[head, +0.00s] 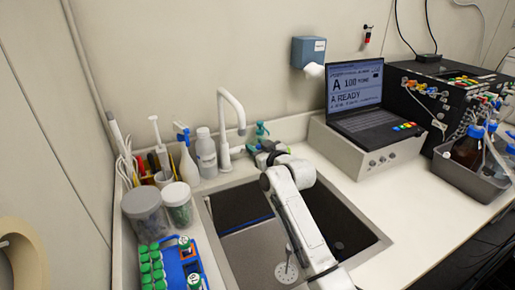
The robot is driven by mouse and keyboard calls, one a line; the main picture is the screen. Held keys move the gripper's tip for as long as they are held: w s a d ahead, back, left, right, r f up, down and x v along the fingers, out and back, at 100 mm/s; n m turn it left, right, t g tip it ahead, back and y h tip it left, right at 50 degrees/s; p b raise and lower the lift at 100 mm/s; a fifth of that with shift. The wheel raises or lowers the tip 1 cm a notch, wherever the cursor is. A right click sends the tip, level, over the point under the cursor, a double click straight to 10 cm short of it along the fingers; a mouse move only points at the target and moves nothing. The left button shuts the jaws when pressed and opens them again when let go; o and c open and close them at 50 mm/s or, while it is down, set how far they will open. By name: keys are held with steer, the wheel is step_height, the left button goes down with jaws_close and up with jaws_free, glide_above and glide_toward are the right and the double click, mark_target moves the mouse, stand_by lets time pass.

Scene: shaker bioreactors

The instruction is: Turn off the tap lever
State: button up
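The white tap (222,125) stands at the back edge of the sink, with its tall spout curving over to the right. A small white part that looks like its lever (236,150) sticks out to the right near the base. My white arm reaches across the sink from the front right. My gripper (257,153) is just right of the tap base, close to the lever. I cannot tell whether it touches the lever. The fingers are small and partly hidden, so their opening does not show.
The sink (240,245) lies below my arm. Bottles (206,153), lidded jars (145,213) and a rack of green-capped tubes (180,265) crowd the left. A teal bottle (262,130) stands behind my gripper. A laptop (358,95) sits at right; the counter's front right is clear.

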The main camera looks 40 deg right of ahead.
steer(key=b+v, duration=0.1)
steer(key=v, duration=0.9)
steer(key=shift+s+b, duration=0.4)
steer(key=shift+a, duration=0.1)
